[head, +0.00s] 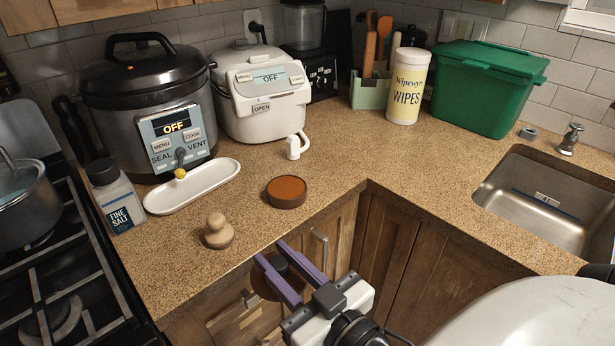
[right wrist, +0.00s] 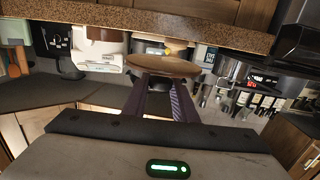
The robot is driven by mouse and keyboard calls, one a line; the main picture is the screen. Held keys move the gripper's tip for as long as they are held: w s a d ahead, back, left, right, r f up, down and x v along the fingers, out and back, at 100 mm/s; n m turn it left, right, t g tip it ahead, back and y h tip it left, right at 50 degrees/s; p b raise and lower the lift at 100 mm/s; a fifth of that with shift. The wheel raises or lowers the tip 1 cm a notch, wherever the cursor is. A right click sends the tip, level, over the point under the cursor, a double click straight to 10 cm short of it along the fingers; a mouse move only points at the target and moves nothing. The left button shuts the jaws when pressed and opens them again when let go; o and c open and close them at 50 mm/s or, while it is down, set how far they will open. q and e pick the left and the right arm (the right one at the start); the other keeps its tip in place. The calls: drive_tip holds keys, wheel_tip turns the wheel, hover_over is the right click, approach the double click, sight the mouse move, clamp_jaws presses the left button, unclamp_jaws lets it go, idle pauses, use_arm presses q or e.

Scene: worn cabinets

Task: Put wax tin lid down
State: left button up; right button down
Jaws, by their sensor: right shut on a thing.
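The wax tin (head: 287,191), a low round tin with a reddish-brown top face, stands on the counter near its front edge. My right gripper (head: 268,250), with purple fingers, is in front of the counter edge, before the cabinet doors. It is shut on the wax tin lid (right wrist: 163,65), a brown round disc seen nearly edge-on in the right wrist view. In the head view the lid is dark and partly hidden by the fingers. It is apart from the tin and off the counter. My left gripper is not in view.
A wooden knobbed piece (head: 218,233) stands left of the tin. A white oval tray (head: 193,187), salt bottle (head: 117,197) and two cookers (head: 150,95) are behind and left. The sink (head: 550,200) is right. Counter (head: 400,170) right of the tin is clear.

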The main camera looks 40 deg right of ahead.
drive_tip(key=w+d+b, duration=0.1)
drive_tip(key=w+d, duration=0.1)
drive_tip(key=w, duration=0.1)
drive_tip(key=w+d+r+h+b, duration=0.1)
drive_tip(key=w+d, duration=0.1)
drive_tip(key=w, duration=0.2)
drive_tip(key=w+d+r+m+h+b, duration=0.1)
drive_tip(key=w+d, duration=0.1)
drive_tip(key=w, duration=0.2)
drive_tip(key=w+d+r+m+h+b, duration=0.2)
drive_tip(key=w+d+r+h, duration=0.1)
drive_tip(key=w+d+r, duration=0.45)
drive_tip(key=b, duration=0.1)
hover_over(287, 187)
drive_tip(key=shift+m+g, duration=0.3)
drive_tip(key=shift+g, duration=0.1)
wheel_tip(287, 187, down, 5)
drive_tip(key=shift+f, duration=0.65)
wheel_tip(287, 187, down, 3)
drive_tip(key=shift+f+b, duration=0.1)
drive_tip(key=shift+b, duration=0.4)
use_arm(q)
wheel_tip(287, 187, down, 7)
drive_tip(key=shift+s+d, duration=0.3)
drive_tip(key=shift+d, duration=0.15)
